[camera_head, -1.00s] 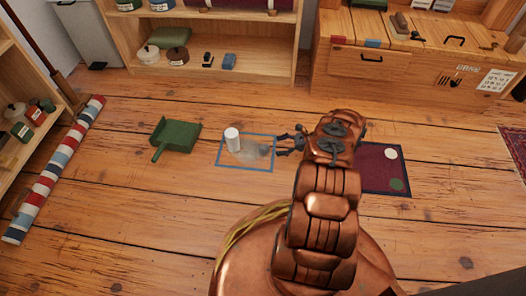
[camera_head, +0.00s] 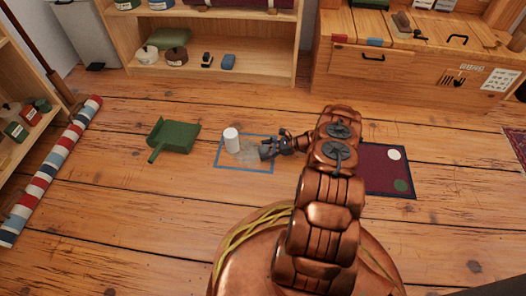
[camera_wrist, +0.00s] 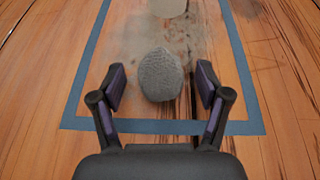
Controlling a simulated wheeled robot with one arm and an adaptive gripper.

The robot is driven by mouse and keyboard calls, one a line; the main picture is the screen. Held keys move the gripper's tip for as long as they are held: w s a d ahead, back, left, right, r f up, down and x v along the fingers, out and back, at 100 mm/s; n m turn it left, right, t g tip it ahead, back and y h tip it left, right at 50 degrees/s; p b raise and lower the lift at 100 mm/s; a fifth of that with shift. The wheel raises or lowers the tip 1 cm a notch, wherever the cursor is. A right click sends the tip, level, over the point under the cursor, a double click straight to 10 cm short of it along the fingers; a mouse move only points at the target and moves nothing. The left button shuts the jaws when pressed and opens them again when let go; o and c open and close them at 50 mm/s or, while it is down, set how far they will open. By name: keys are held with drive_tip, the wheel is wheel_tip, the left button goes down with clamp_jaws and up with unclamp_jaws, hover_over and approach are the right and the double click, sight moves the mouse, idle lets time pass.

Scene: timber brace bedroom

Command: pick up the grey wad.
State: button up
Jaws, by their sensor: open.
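The grey wad (camera_wrist: 160,75) is a rounded, textured lump, seen in the wrist view between and slightly ahead of my fingertips. It lies inside a blue-outlined rectangle (camera_wrist: 247,80) on the wooden floor. My gripper (camera_wrist: 160,88) is open, one finger on each side of the wad, with gaps showing on both sides. In the head view my gripper (camera_head: 268,149) reaches into the right part of the blue outline (camera_head: 221,166), and the wad cannot be made out there.
A white cylinder (camera_head: 231,140) stands inside the outline, left of my gripper, near a pale smudge on the floor. A green dustpan (camera_head: 175,136) lies further left. A dark red mat (camera_head: 380,178) with a white and a green disc lies right. Shelves and a wooden chest (camera_head: 400,75) stand behind.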

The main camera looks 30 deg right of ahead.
drive_tip(key=shift+c, duration=0.4)
drive_tip(key=c, duration=1)
drive_tip(key=shift+o, duration=0.2)
drive_tip(key=shift+r, duration=0.15)
